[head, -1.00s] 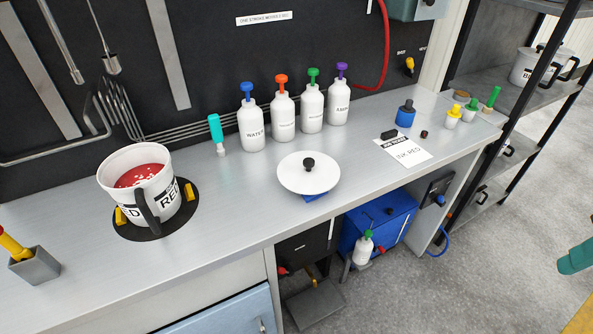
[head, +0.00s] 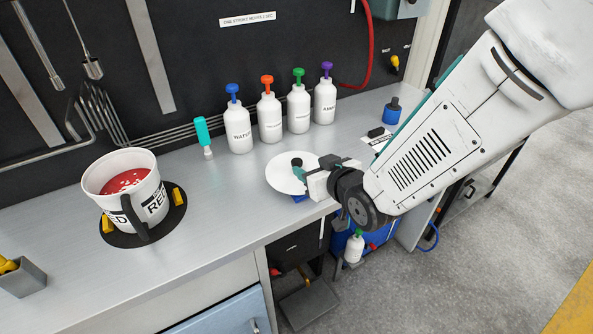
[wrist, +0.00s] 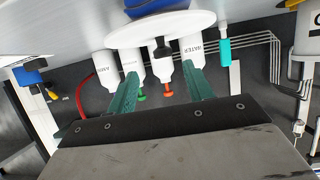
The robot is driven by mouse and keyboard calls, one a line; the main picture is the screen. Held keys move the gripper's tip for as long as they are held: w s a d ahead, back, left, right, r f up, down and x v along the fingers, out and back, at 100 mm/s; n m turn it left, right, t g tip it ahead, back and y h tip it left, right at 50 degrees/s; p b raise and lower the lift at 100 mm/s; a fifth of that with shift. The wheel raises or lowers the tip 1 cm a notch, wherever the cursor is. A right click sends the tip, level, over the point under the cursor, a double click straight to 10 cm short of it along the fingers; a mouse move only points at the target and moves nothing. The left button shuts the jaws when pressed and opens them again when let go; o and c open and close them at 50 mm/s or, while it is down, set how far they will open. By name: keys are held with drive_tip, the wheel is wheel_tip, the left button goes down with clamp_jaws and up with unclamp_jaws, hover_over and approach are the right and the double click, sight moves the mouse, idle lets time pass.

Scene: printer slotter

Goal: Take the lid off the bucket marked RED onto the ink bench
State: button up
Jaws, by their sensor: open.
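The white bucket marked RED (head: 150,192) stands open on a round black base at the left of the bench, with red ink showing inside. A round white lid (head: 282,178) with a black knob (head: 296,161) lies near the front of the ink bench (head: 215,215), on something blue. My gripper (head: 299,173) is open at the lid's right side, close to the knob. In the wrist view the lid (wrist: 188,24) is at the top and its knob (wrist: 161,48) shows between the two teal fingers, apart from them.
Several white pump bottles (head: 270,117) stand in a row behind the lid. A teal-capped bottle (head: 203,135) is left of them. A grey holder (head: 22,278) sits at the front left. A blue jar (head: 392,110) stands at the right. The bench between bucket and lid is clear.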

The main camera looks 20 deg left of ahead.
sight(299, 162)
drive_tip(key=x, duration=0.7)
drive_tip(key=shift+a+f, duration=0.3)
drive_tip(key=shift+a, duration=0.1)
clamp_jaws()
drive_tip(key=shift+r, duration=0.15)
